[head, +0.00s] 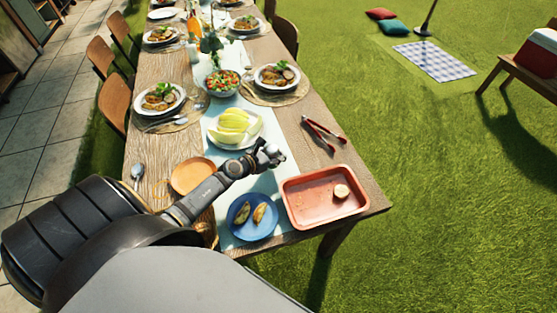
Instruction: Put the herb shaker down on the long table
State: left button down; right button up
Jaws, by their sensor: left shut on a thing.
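My left gripper (270,156) reaches in from the lower left over the near part of the long table (160,68). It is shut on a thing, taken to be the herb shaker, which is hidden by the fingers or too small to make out. The gripper is above the pale runner, between the plate of yellow-green wedges (253,127) and the orange-red tray (294,202). I cannot tell how high above the table it is. My right gripper is not in view.
The tray holds a small round item (341,191). A blue plate (237,230) with two pieces of food stands to its left, near a wooden plate (188,178). Red-handled tongs (319,132) lie at the right edge. Bare wood shows around the tongs.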

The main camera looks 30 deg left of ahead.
pick_arm(q)
notch_tip(320, 180, down, 3)
jog(key=shift+r+b, duration=0.1)
jog(key=shift+b, duration=0.25)
jog(key=shift+d+r, duration=0.1)
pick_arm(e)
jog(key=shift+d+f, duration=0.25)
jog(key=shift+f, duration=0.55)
pick_arm(q)
jog(key=c, duration=0.7)
grip_release()
